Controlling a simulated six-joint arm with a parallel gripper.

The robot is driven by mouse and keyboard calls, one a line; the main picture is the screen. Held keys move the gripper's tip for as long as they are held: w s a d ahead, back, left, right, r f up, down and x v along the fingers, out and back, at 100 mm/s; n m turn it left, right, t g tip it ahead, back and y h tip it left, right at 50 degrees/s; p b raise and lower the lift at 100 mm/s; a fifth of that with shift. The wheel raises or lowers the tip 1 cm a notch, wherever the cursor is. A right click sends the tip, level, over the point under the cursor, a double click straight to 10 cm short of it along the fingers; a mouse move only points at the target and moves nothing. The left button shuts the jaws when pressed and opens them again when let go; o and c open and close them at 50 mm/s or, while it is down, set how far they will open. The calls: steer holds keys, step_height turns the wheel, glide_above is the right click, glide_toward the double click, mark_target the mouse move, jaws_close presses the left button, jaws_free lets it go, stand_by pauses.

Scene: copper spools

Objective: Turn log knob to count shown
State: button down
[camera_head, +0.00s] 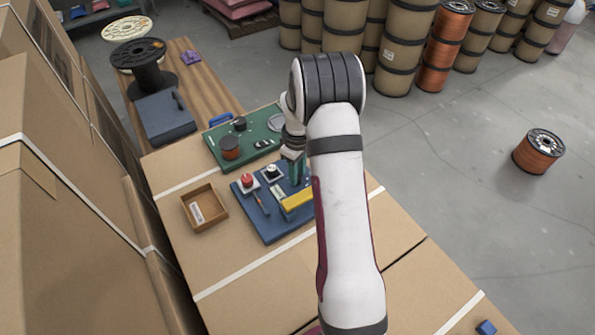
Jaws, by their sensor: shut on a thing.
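A blue panel (262,226) lies on the cardboard-topped surface. On it are a red button (247,180) on a white base, a small dark knob (271,171) on a white plate, a small light label plate (278,191) and a yellow block (297,199). I cannot read any count. My gripper (293,158) points down at the panel's far right part, right of the dark knob and apart from it. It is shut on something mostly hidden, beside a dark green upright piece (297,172). My arm covers the panel's right side.
A green board (262,142) with a small copper spool (229,147) lies behind the panel. An open brown tray (222,222) stands left. A blue-grey box (164,117) and a black spool (148,72) stand far left. Stacked cartons (60,230) wall the left side.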

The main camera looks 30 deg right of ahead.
steer(key=shift+m, duration=0.3)
steer(key=m, duration=1.3)
steer(key=shift+m, duration=2.1)
steer(key=c, duration=0.6)
jaws_free()
steer(key=shift+r, duration=0.1)
